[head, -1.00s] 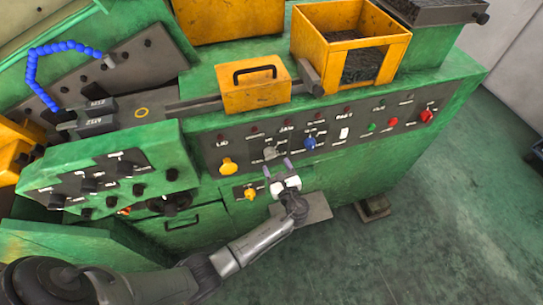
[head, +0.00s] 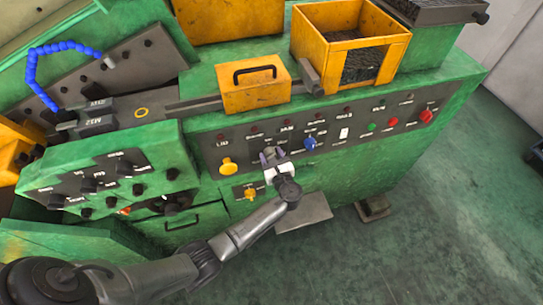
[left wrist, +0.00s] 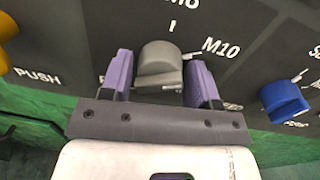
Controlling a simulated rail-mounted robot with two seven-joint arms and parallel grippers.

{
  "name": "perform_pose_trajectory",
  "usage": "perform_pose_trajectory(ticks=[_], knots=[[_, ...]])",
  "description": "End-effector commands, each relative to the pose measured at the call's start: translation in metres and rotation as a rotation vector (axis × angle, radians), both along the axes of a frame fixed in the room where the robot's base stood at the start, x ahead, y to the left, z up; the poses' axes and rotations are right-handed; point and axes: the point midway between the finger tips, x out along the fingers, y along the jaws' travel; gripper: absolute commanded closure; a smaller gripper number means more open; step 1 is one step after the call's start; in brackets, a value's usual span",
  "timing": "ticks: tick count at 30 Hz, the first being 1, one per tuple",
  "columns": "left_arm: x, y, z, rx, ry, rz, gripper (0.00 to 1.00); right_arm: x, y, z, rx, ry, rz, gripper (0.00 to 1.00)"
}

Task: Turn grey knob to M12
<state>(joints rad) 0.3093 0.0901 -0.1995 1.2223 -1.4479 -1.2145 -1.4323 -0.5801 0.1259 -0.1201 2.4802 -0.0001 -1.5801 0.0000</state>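The grey knob (left wrist: 160,60) sits on the dark control panel in the left wrist view, with a white tick above it and the label M10 at its upper right. A label above is cut off; lower labels are partly hidden, and I cannot read M12 by the knob. My left gripper (left wrist: 162,82) is open, its purple fingers on either side of the knob. The right finger looks very close to it; contact is unclear. In the head view my left gripper (head: 273,159) is at the panel and partly covers the knob. My right gripper is not in view.
A blue knob (left wrist: 285,98) is close on the right. A yellow button (head: 228,166) is on the left, a yellow knob (head: 251,193) below. White, green and red controls continue right along the panel. A yellow box (head: 255,94) stands above.

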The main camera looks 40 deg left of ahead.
Motion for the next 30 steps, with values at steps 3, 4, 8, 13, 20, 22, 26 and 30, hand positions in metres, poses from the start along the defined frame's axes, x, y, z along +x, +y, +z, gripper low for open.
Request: perform_pose_trajectory(ticks=[3,4,8,13,20,22,26,30], knots=[[-0.0001,-0.0002,-0.0001,0.000,0.000,0.000,0.56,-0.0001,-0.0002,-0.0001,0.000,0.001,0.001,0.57],[-0.0001,-0.0003,0.0000,0.000,0.000,0.000,0.59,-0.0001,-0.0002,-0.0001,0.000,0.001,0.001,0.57],[0.0000,-0.0004,0.0000,0.000,0.000,0.000,0.72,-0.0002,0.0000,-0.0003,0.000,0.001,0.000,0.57],[0.0001,-0.0005,0.0002,0.000,0.000,0.000,0.78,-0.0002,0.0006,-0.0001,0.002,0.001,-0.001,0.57],[0.0002,-0.0007,0.0005,0.002,0.004,0.000,0.78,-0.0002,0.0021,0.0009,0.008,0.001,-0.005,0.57],[0.0001,-0.0007,0.0007,0.005,0.006,0.000,0.78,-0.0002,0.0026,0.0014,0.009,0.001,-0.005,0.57],[0.0003,-0.0006,0.0009,0.008,0.013,0.000,0.78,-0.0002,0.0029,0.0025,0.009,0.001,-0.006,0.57],[0.0002,-0.0006,0.0016,0.018,0.028,0.000,0.78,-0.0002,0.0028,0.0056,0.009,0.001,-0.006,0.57]])
